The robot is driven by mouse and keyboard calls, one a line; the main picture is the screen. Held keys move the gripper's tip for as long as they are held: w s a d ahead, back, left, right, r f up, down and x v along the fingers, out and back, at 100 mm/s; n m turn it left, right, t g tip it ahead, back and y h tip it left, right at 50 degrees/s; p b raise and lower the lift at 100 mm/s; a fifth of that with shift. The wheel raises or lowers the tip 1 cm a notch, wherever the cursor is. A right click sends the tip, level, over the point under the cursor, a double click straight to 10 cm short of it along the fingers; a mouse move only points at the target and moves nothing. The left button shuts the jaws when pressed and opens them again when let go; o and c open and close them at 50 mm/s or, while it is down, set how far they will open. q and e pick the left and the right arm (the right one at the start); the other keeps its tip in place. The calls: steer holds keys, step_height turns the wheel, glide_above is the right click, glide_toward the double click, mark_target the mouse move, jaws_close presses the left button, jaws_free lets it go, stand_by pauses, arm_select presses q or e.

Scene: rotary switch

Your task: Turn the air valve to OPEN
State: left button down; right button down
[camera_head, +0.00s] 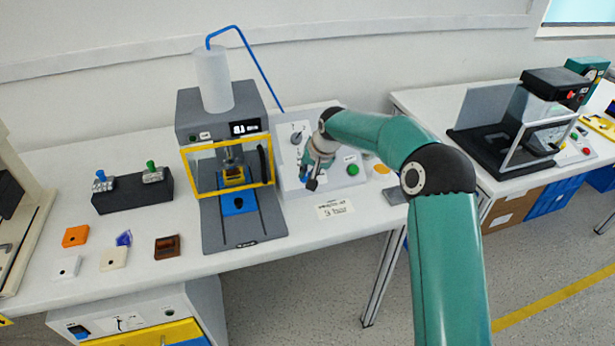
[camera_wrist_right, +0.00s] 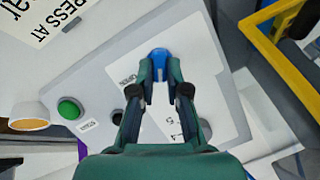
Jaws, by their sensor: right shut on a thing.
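The blue air valve knob (camera_wrist_right: 159,56) is on a light grey panel, between my right gripper's fingertips in the right wrist view. A label reading OPEN lies beside the knob. My right gripper (camera_wrist_right: 160,72) is shut on the knob. In the head view my right gripper (camera_head: 308,180) reaches down to the lower left part of the sloped control panel (camera_head: 345,187) and hides most of the knob. My left gripper is in neither view.
A press with a yellow guard frame (camera_head: 273,165) stands just left of the panel. The panel also has a green button (camera_head: 352,170) and a black selector knob (camera_head: 296,137). A paper sign (camera_head: 335,208) lies in front. Small coloured blocks lie at the table's left.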

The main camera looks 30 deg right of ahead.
steer(key=m, duration=0.1)
steer(key=f+m+b, duration=0.1)
steer(key=m+y+b, duration=0.1)
steer(key=shift+s+f+m+t, duration=0.15)
steer(key=shift+s+m+t, duration=0.15)
steer(key=m+t+b, duration=0.1)
steer(key=m, duration=0.2)
steer(key=shift+s+b, duration=0.1)
steer(key=shift+b, duration=0.2)
steer(key=m, duration=0.2)
steer(key=shift+m+t+y+b, duration=0.3)
steer(key=shift+t+b, duration=0.05)
steer(key=shift+t, duration=0.05)
steer(key=shift+s+m+t, duration=0.1)
steer(key=shift+m+t, duration=0.2)
steer(key=shift+m, duration=0.9)
steer(key=c, duration=1.3)
jaws_free()
steer(key=shift+o, duration=0.7)
